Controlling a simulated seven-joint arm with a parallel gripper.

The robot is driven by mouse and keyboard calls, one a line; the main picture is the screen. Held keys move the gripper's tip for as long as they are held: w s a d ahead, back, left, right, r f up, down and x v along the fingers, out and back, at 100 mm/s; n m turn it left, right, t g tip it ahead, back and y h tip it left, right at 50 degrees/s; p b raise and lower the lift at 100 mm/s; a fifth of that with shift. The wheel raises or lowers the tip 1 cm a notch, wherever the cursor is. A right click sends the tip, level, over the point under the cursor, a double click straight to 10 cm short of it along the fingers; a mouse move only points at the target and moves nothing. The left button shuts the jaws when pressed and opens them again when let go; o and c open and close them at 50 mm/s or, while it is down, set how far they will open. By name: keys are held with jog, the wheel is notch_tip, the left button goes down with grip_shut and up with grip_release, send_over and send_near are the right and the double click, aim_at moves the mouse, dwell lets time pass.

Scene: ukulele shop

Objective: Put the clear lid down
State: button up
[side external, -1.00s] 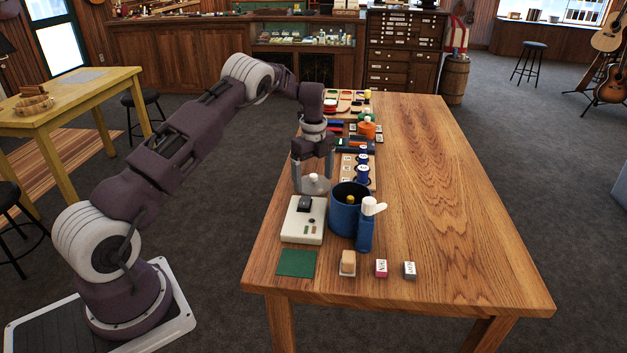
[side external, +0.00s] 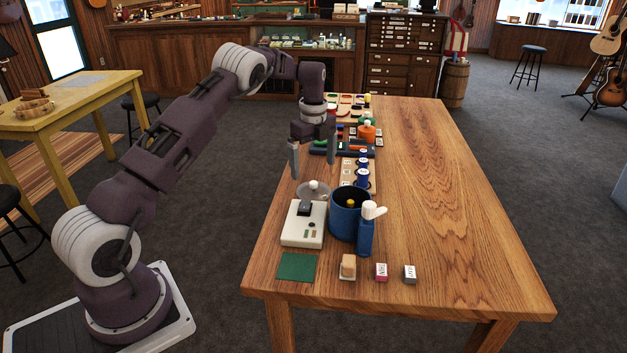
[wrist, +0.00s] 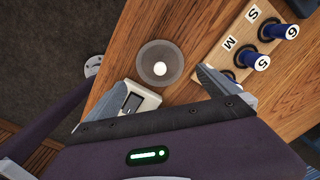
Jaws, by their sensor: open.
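The clear lid (side external: 313,190) is a round, see-through disc with a white knob. It lies on the wooden table behind the white box-shaped device. In the wrist view the lid (wrist: 159,64) lies flat near the table's left edge, with its knob facing up. My gripper (side external: 312,171) is open and empty above the lid, with its fingers spread wide and clear of it. In the wrist view the fingers (wrist: 164,82) frame the lid from below.
The white device (side external: 303,223) and a blue pot (side external: 345,219) stand just in front of the lid. A wooden board (wrist: 245,44) with blue-handled pieces lies to its right. A green square (side external: 297,267) and small blocks lie near the front edge. The table's right half is clear.

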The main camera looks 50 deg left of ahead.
aim_at(314, 182)
jog(key=s+d+r+n+t, duration=0.1)
jog(key=s+d+r+n, duration=0.25)
jog(key=r, duration=0.55)
jog(key=s+d+r+n+t, duration=0.1)
jog(key=s+d+r+n, duration=0.1)
jog(key=d+r, duration=0.5)
jog(key=s+d+r+n+t, duration=0.1)
jog(key=s+d+r+n, duration=0.45)
jog(key=s+r, duration=0.4)
jog(key=s+d+f+n+t, duration=0.1)
jog(key=s+d+f+n, duration=0.1)
jog(key=s, duration=0.5)
jog(key=s+d+f+n, duration=0.2)
jog(key=s+d, duration=0.1)
jog(key=s, duration=0.4)
jog(key=s+d+f+n+t, duration=0.1)
jog(key=s+d+f+n, duration=0.1)
jog(key=s, duration=0.5)
jog(key=shift+d+n+t, duration=0.3)
jog(key=shift+d+n, duration=0.2)
jog(key=shift+d, duration=0.3)
